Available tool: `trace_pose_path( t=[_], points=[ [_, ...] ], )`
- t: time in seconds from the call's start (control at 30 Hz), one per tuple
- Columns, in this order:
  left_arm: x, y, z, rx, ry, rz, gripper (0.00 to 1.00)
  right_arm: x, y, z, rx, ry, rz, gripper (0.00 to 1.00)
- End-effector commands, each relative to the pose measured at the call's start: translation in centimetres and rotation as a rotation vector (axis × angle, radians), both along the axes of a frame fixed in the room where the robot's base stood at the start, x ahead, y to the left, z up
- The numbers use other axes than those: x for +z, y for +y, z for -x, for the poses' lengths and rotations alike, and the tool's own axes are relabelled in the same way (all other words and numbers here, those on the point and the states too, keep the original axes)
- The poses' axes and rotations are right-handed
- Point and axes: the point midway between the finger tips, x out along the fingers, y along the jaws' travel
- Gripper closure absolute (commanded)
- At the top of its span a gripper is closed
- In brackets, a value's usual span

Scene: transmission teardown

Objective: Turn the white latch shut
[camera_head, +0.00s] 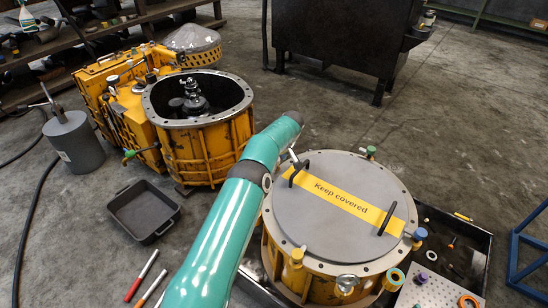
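A round drum (331,283) is closed by a flat grey lid (335,225) with a yellow "Keep covered" strip (342,193) and two dark handles. A pale grey-white knob (347,282) is at the front rim. A small pale piece (292,154) also shows at the upper left rim, beside my teal arm. The arm covers the left rim. Neither gripper shows.
A yellow transmission housing (205,150) stands open at the left. A black tray (143,211) and two markers (140,276) lie on the floor. A dark tray (485,262) with small parts is at the right. Open floor lies behind the drum.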

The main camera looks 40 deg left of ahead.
Motion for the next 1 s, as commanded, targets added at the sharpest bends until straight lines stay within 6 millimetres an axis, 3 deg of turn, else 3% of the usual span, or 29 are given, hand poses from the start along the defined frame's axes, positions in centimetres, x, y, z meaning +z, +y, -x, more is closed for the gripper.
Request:
trace_pose_path(
  t=[0.23,0.7,1.0],
  points=[
    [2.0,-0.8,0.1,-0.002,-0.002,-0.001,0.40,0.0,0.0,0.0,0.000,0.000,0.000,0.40],
    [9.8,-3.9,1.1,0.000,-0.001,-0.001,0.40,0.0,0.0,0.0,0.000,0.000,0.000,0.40],
    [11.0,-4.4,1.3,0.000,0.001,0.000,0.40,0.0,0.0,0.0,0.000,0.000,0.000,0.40]
  ],
)
